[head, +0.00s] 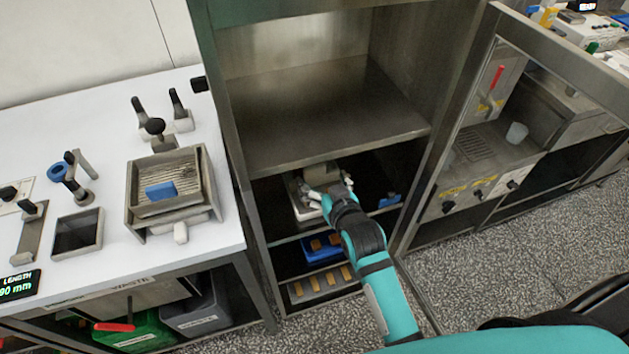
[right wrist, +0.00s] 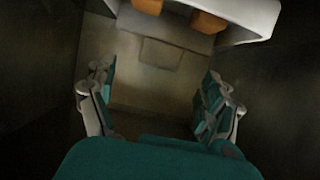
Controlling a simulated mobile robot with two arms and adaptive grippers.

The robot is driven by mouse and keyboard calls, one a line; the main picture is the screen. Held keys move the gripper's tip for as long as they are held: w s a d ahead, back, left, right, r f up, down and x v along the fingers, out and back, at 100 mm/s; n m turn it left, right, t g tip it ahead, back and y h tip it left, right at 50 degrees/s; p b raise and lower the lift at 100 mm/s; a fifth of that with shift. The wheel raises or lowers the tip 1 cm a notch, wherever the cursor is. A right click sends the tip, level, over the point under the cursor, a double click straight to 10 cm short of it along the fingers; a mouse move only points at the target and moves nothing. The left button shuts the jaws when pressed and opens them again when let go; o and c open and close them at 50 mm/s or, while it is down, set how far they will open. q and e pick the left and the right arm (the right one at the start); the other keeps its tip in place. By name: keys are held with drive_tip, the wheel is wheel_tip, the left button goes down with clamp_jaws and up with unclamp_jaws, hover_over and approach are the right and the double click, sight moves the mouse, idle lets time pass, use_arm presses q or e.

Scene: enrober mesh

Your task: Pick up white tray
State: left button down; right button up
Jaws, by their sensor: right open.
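The white tray (head: 300,211) is inside the steel cabinet, on a level below the wide shelf. Its right part is hidden behind my right gripper (head: 329,191), which reaches in over it. In the right wrist view, a curved white rim (right wrist: 240,35), likely the tray's, shows at the top right with orange-brown pieces beside it. My right gripper (right wrist: 158,78) is open there, with nothing between its fingers. The white rim is beyond the fingertips and I see no contact. My left gripper is in neither view.
A blue tray (head: 318,252) with brown pieces sits below the white tray. The steel shelf (head: 320,110) is above my gripper, and the cabinet's open door (head: 440,130) stands to the right. A white table (head: 110,120) with fixtures stands to the left.

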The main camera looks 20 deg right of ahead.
sight(315, 168)
drive_tip(key=x, duration=0.6)
drive_tip(key=shift+w+r+p, duration=0.15)
drive_tip(key=shift+w+p, duration=0.2)
drive_tip(key=shift+w, duration=0.15)
drive_tip(key=shift+r, duration=0.1)
clamp_jaws()
